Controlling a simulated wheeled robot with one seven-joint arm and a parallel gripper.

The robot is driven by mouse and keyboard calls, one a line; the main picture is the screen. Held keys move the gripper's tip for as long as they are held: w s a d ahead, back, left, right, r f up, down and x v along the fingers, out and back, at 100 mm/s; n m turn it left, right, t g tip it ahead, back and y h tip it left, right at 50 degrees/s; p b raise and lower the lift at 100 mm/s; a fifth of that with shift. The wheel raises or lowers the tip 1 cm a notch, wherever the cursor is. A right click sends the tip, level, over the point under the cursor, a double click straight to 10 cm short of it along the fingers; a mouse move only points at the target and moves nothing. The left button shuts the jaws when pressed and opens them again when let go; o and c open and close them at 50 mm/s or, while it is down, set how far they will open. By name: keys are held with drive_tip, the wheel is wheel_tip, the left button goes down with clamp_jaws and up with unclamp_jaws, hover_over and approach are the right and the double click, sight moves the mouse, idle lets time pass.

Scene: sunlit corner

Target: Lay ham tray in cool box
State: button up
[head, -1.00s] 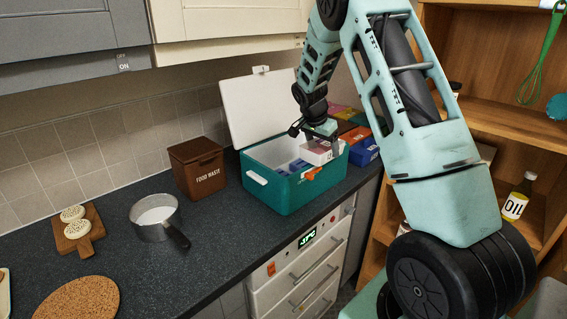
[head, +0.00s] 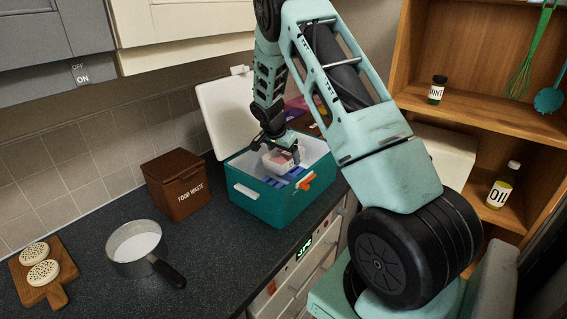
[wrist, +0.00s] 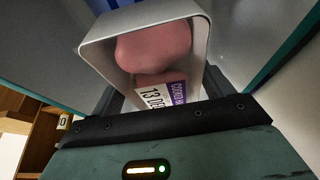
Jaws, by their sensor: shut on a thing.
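The ham tray (head: 284,163) is a small pale tray with pink meat. The wrist view shows its grey rim (wrist: 203,52), the pink ham (wrist: 153,47) and a label with a date. My gripper (head: 281,151) is shut on the tray and holds it within the opening of the cool box. The cool box (head: 268,207) is teal with a pale inside, and its white lid (head: 222,108) stands open at the back left. Blue blocks (head: 274,184) lie on its floor. Whether the tray touches them is hard to tell.
A brown food waste bin (head: 177,184) stands left of the box. A saucepan (head: 137,246) and a board (head: 45,274) with round pale items are further left. Coloured packs (head: 298,103) are behind the box. Wooden shelves (head: 480,111) stand at the right.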

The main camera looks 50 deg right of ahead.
wheel_tip(320, 180, down, 4)
drive_tip(key=shift+r+p, duration=0.1)
drive_tip(key=shift+p, duration=0.55)
drive_tip(key=shift+f, duration=0.25)
drive_tip(key=shift+f+b, duration=0.25)
drive_tip(key=shift+b, duration=0.2)
drive_tip(key=o, duration=1.2)
drive_tip(key=shift+r, duration=0.1)
